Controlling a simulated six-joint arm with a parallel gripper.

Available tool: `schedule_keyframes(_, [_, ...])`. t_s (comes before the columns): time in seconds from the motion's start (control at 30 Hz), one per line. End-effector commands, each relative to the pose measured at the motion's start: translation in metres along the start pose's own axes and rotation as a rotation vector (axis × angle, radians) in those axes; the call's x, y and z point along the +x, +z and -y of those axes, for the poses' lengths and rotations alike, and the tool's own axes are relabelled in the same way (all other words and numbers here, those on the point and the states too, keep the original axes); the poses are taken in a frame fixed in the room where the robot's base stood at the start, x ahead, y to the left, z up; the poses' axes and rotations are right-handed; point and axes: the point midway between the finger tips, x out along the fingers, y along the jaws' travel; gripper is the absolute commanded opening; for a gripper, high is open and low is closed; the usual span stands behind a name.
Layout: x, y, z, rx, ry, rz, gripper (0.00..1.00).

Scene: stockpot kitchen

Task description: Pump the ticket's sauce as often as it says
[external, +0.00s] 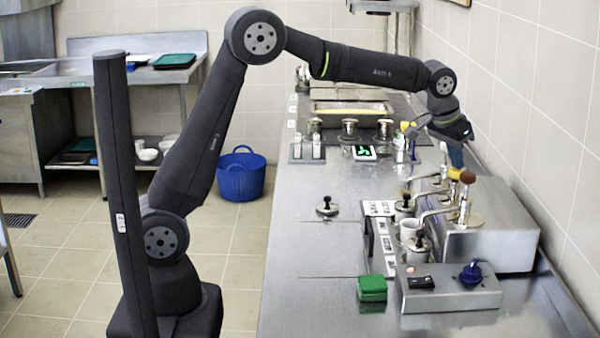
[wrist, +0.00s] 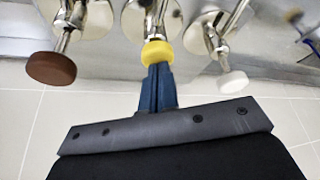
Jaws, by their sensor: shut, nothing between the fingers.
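My gripper (external: 456,158) is shut and empty, its blue fingers pointing down over the sauce pumps. In the wrist view the closed fingertips (wrist: 157,72) are right at the yellow pump knob (wrist: 157,53); I cannot tell whether they touch it. The yellow knob also shows in the external view (external: 454,173), just under the fingers. A brown knob (wrist: 51,68) is to its left and a white knob (wrist: 232,82) to its right in the wrist view. The brown knob (external: 467,178) is nearest the external camera. A small dark display with green marks (external: 363,152) lies on the counter, too small to read.
The pumps stand on a steel box (external: 490,235) by the tiled wall. The counter's left part is mostly clear.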

Motion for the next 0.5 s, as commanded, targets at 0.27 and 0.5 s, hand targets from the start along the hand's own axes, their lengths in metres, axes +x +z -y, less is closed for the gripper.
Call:
schedule_keyframes(0.27, [-0.012,-0.005,0.000,0.000,0.000,0.003,0.00])
schedule_keyframes(0.5, [-0.028,-0.012,0.000,0.000,0.000,0.001,0.00])
